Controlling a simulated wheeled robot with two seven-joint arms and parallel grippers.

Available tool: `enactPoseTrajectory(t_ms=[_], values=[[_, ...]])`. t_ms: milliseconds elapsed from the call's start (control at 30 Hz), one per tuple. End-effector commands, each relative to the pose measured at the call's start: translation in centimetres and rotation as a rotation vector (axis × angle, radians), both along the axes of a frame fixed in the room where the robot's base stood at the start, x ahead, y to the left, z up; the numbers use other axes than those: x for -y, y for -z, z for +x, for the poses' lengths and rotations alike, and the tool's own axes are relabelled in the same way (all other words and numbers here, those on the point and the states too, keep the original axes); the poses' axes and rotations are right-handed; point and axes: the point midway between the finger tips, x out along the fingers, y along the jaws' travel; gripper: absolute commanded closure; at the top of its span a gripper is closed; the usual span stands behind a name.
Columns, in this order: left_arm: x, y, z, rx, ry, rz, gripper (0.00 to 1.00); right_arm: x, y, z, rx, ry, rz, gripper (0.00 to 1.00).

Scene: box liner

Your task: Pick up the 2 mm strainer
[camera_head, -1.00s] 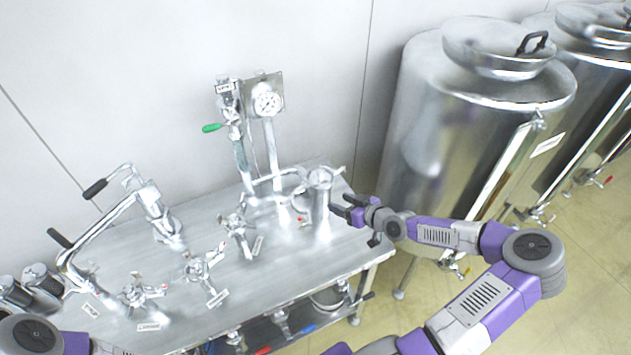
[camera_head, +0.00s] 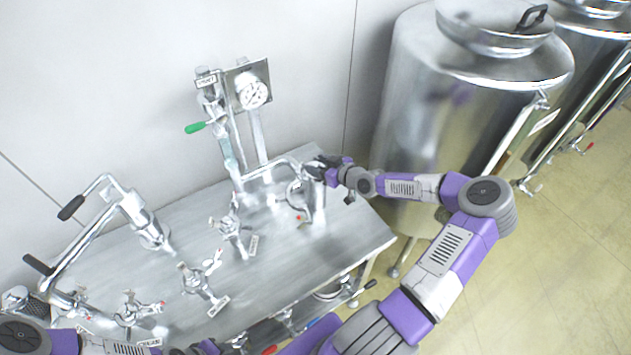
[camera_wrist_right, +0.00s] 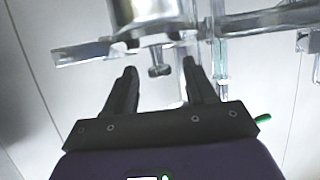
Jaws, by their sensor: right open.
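I cannot tell for certain which piece is the 2 mm strainer, as the small labels are not readable. An upright shiny metal cylinder (camera_head: 318,205) with a clamp ring and side handle stands at the right end of the steel table (camera_head: 345,238). My right gripper (camera_head: 318,168) is at the cylinder's top, partly hiding it. In the right wrist view the gripper (camera_wrist_right: 160,72) is open, with a small wing-nut-like clamp screw (camera_wrist_right: 158,70) between the fingertips and the cylinder (camera_wrist_right: 135,12) just beyond. No contact is clear. My left arm shows at the lower left; its fingers are not seen.
A pump-like lever fitting (camera_head: 140,215) is farther left. A large tank (camera_head: 425,120) stands close right of the table.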

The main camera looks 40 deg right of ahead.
Motion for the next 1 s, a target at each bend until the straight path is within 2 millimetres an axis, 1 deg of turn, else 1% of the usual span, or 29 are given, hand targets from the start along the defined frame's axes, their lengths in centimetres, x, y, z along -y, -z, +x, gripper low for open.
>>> enactPoseTrajectory(t_ms=[33,133,400,433,700,800,1000], values=[[0.00,-0.04,0.01,0.000,0.000,0.000,0.57,-0.19,0.20,0.61,0.001,-0.001,0.002,0.45],[0.01,-0.06,0.01,0.000,0.000,0.000,0.57,-0.27,0.49,1.25,0.001,-0.001,0.000,0.45],[0.01,-0.06,0.01,0.000,0.000,0.000,0.57,-0.23,0.67,1.45,-0.001,0.000,0.000,0.45],[0.01,-0.06,0.01,0.000,0.000,0.000,0.57,-0.23,0.67,1.44,-0.001,0.000,0.000,0.46],[0.00,-0.05,0.01,0.000,0.000,0.000,0.57,-0.25,0.65,1.43,-0.001,0.000,0.000,0.88],[0.01,-0.06,0.01,0.000,0.000,0.000,0.57,-0.26,0.65,1.43,-0.001,0.000,0.000,1.00],[0.01,-0.06,0.01,0.000,0.000,0.000,0.57,-0.26,0.64,1.43,-0.001,0.000,0.000,1.00]])
